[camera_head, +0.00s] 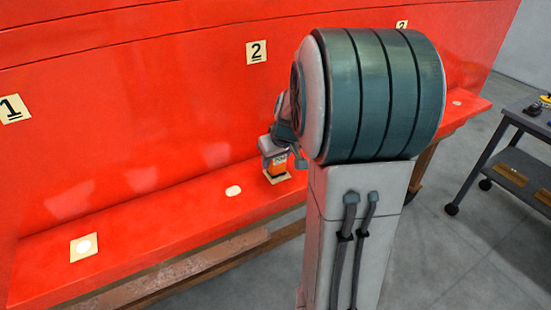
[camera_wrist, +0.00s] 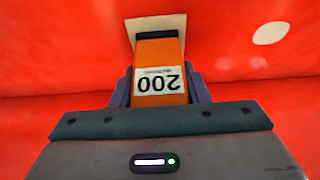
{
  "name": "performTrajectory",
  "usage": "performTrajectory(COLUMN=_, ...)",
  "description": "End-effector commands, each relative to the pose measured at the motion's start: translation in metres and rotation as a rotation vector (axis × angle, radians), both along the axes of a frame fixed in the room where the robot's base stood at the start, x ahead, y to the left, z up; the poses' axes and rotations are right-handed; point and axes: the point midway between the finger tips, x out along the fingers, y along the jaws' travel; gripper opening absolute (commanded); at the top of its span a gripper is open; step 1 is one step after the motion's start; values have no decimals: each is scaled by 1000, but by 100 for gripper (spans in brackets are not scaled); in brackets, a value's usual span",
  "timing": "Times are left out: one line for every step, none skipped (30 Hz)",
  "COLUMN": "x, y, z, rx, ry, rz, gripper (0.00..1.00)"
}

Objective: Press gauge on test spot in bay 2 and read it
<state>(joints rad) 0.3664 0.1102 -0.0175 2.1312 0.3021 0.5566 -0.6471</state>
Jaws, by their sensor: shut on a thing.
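The gauge (camera_head: 280,160) is a small orange block with a dark foot. My gripper (camera_head: 276,157) is shut on it, and in the wrist view the fingers (camera_wrist: 158,88) clasp both its sides. Its white display (camera_wrist: 160,86) reads 200, upside down in that view, with small unit text. The dark foot is over a cream square patch (camera_wrist: 148,24) on the red ledge below the number 2 label (camera_head: 257,52). The foot looks to be on the patch, but I cannot tell whether it touches. The foot hides the patch's middle.
To the left, the number 1 label (camera_head: 13,108) is above another cream patch (camera_head: 84,247) with a white spot. A bare pale spot (camera_head: 233,190) lies between the bays. A number 3 label (camera_head: 402,26) and a wheeled cart (camera_head: 510,150) are at right.

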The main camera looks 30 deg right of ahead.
Motion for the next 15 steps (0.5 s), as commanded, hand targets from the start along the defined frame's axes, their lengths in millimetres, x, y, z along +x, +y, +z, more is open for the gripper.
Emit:
performTrajectory(x=-1, y=0, z=-1, rx=1, ry=2, rz=0, gripper=15)
performTrajectory(x=-1, y=0, z=-1, rx=1, ry=2, rz=0, gripper=15)
performTrajectory(x=-1, y=0, z=-1, rx=1, ry=2, rz=0, gripper=15)
performTrajectory(x=-1, y=0, z=-1, rx=1, ry=3, rz=0, gripper=15)
performTrajectory(x=-1, y=0, z=-1, rx=1, ry=3, rz=0, gripper=15)
performTrajectory(x=-1, y=0, z=-1, rx=1, ry=3, rz=0, gripper=15)
performTrajectory(x=-1, y=0, z=-1, rx=1, ry=3, rz=0, gripper=15)
performTrajectory(x=-1, y=0, z=-2, rx=1, ry=3, rz=0, gripper=15)
performTrajectory(x=-1, y=0, z=-2, rx=1, ry=3, rz=0, gripper=15)
performTrajectory(x=-1, y=0, z=-2, rx=1, ry=4, rz=0, gripper=15)
performTrajectory(x=-1, y=0, z=-2, rx=1, ry=4, rz=0, gripper=15)
performTrajectory(x=-1, y=0, z=-1, rx=1, ry=4, rz=0, gripper=15)
performTrajectory(x=-1, y=0, z=0, rx=1, ry=4, rz=0, gripper=15)
performTrajectory(x=-1, y=0, z=1, rx=1, ry=4, rz=0, gripper=15)
performTrajectory(x=-1, y=0, z=3, rx=1, ry=3, rz=0, gripper=15)
